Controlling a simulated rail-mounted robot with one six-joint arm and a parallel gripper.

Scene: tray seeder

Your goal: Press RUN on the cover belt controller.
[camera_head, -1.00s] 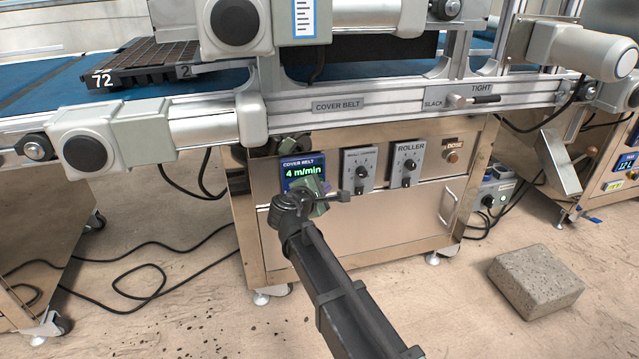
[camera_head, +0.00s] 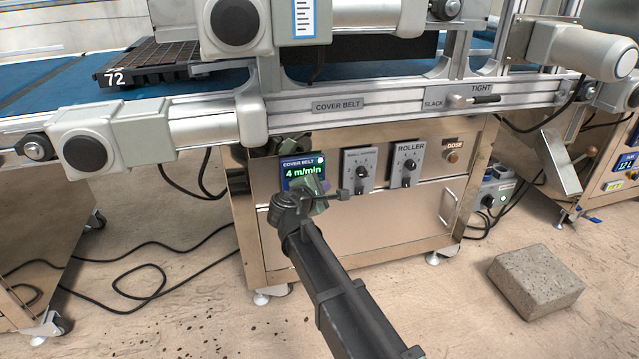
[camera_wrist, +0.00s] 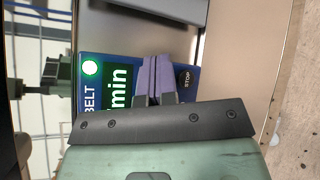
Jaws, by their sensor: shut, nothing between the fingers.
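The cover belt controller (camera_head: 290,163) is a blue panel on the machine's front, with a green display reading 4 m/min and a lit pale-green lamp (camera_head: 321,160) at its upper right. The controller also shows in the wrist view (camera_wrist: 120,62), turned sideways, with the lamp lit (camera_wrist: 90,67) and a dark STOP button (camera_wrist: 185,78) beside my fingers. My gripper (camera_wrist: 158,62) is shut and empty, its purple fingertips over the lower part of the panel. The RUN button is hidden, apparently behind the fingers; I cannot tell whether they touch it. My gripper covers the panel's lower part in the head view (camera_head: 324,187).
A dial box (camera_head: 358,170) and the ROLLER dial box (camera_head: 407,163) stand to the right of the controller, with a DOSE button (camera_head: 453,157) beyond. A dark seed tray (camera_head: 150,68) marked 72 lies on the blue belt (camera_head: 50,88). A concrete block (camera_head: 536,281) lies on the floor.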

